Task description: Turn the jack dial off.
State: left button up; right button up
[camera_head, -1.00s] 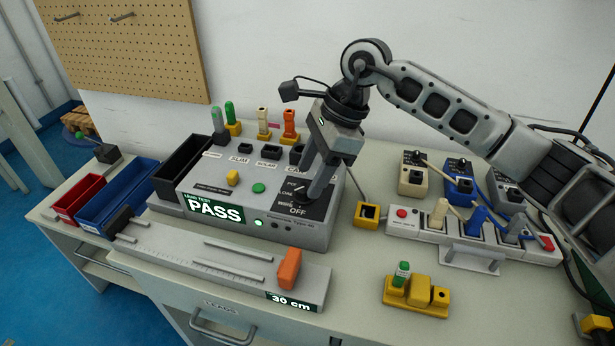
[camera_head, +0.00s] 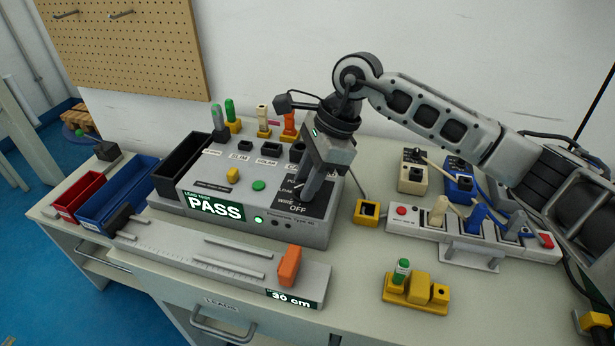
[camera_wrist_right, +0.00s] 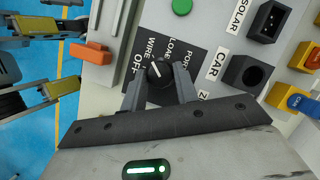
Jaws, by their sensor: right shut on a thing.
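The jack dial (camera_wrist_right: 159,73) is a small black knob with a white mark, on a black panel with the labels OFF, WIRE, LOAD and PORT. It sits on the right part of the grey tester (camera_head: 318,234). My right gripper (camera_wrist_right: 160,79) is shut on the dial, with one finger on each side of it. The mark slants towards the OFF and WIRE side; I cannot tell its exact setting. In the head view my right gripper (camera_head: 304,196) comes down from above and hides most of the dial. My left gripper is not in view.
The tester's green screen (camera_head: 214,206) reads PASS. A ruler fixture (camera_head: 205,262) with an orange block (camera_head: 289,266) lies in front. A power strip (camera_head: 425,233) with plugs and a yellow adapter (camera_head: 417,293) are at right. Red (camera_head: 72,203) and blue (camera_head: 110,207) bins stand at left.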

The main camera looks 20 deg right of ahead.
jog(key=shift+w+f+n+g+b, duration=0.15)
jog(key=shift+n+g+b, duration=0.15)
jog(key=shift+n+b, duration=0.45)
jog(key=shift+n+g+b, duration=0.4)
jog(key=shift+n+b, duration=0.7)
jog(key=shift+n, duration=0.05)
jog(key=shift+n+g+b, duration=0.3)
jog(key=shift+n+b, duration=0.25)
jog(key=shift+n, duration=0.25)
jog(key=shift+w+n+g+h+b, duration=0.1)
jog(key=shift+n+g+h+b, duration=0.25)
jog(key=shift+n+b, duration=0.45)
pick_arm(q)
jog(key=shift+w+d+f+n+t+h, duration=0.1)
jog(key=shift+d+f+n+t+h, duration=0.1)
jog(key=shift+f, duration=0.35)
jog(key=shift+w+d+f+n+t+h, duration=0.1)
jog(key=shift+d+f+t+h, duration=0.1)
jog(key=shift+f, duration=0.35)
pick_arm(e)
jog(key=shift+n, duration=0.8)
jog(key=shift+r+g+h, duration=0.2)
jog(key=shift+g+h, duration=0.05)
jog(key=o, duration=1)
